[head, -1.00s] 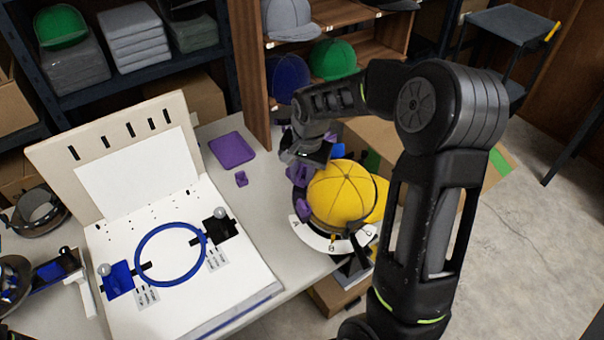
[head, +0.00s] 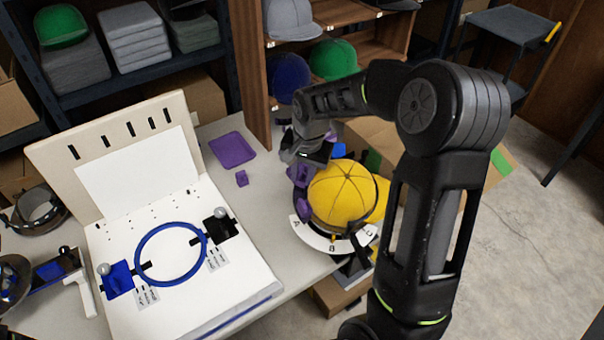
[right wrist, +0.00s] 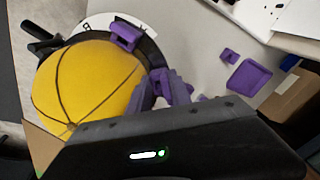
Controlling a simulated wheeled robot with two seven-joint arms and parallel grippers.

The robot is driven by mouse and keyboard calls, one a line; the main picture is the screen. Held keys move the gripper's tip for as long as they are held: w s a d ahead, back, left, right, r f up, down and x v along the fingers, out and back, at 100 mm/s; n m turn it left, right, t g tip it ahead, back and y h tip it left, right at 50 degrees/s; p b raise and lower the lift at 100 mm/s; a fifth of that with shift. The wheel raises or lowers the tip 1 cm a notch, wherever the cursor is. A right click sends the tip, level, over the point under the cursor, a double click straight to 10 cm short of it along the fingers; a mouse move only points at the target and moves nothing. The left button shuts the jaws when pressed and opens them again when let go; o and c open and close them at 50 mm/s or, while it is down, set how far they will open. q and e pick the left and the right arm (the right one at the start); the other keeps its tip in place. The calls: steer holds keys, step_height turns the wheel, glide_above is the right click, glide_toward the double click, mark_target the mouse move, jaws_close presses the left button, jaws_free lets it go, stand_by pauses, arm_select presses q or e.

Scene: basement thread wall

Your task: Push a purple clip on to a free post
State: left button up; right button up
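A yellow cap (head: 342,194) sits on a dark round holder with a white lettered band (head: 318,240). One purple clip (head: 302,207) is at the left edge of the cap; it also shows in the right wrist view (right wrist: 125,35). My right gripper (head: 303,164) is at the cap's back left edge. It appears shut on another purple clip (head: 298,176), which touches or nearly touches the holder's rim; the fingertips are mostly hidden. A loose purple clip (head: 241,178) lies on the table. The posts cannot be made out. My left gripper is not clearly in view.
A purple tray (head: 233,150) lies behind the loose clip. A white board with a blue hoop (head: 140,262) fills the table's left side. A cardboard box (head: 370,138) stands behind the cap, and shelves with caps stand at the back.

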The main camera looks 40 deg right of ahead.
steer(key=shift+o, duration=1.4)
steer(key=shift+s+d+f, duration=0.15)
steer(key=shift+s, duration=0.2)
steer(key=shift+w+r, duration=0.1)
steer(key=shift+r, duration=0.3)
steer(key=r, duration=0.4)
steer(key=s+r, duration=0.1)
steer(key=r, duration=0.2)
steer(key=shift+r+b, duration=0.1)
steer(key=shift+b, duration=0.25)
steer(key=shift+w+a, duration=0.1)
steer(key=shift+a, duration=0.1)
